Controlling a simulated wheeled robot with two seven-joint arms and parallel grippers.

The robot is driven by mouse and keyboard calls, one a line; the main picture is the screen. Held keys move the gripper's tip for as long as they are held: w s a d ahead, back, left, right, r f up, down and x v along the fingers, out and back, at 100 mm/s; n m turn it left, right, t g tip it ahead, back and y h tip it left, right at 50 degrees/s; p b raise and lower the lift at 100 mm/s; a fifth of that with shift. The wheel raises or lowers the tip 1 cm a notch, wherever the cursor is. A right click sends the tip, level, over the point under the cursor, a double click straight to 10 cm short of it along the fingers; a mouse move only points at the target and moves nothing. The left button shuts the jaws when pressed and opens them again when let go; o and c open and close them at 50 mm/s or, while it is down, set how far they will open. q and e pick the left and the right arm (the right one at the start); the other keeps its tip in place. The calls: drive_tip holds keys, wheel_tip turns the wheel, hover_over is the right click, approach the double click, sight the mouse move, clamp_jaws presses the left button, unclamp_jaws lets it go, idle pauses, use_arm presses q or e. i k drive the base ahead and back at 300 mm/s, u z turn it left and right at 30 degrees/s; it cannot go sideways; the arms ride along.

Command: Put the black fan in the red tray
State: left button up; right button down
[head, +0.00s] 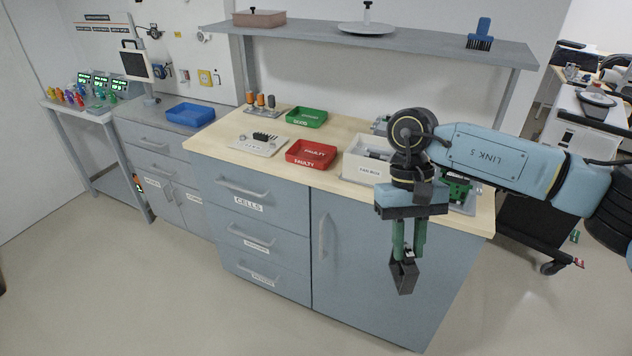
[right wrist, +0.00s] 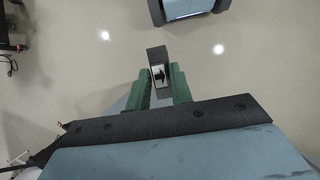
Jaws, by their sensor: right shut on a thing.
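My right gripper (head: 408,246) points down with its green fingers shut on the black fan (head: 404,276), a small dark block hanging below the fingertips. The fan shows in front of the cabinet door, lower in the picture than the worktop. In the right wrist view the fan (right wrist: 157,57) sits between the fingertips of the right gripper (right wrist: 160,88), with a black arrow on a pale patch facing the camera. The red tray (head: 311,154), marked FAULTY, stands on the worktop to the left of the gripper; its inside looks empty. My left gripper is not in view.
A white box (head: 362,167) stands on the worktop between the red tray and my right arm. A green tray (head: 307,117) is behind the red tray, and a pale block with black parts (head: 258,145) is to its left. A grey shelf (head: 400,45) runs above the worktop.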

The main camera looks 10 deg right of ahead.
sight(311, 154)
drive_tip(key=z, duration=0.65)
drive_tip(key=k, duration=0.15)
drive_tip(key=u, duration=1.55)
drive_tip(key=i, duration=1.15)
drive_tip(key=z, duration=0.25)
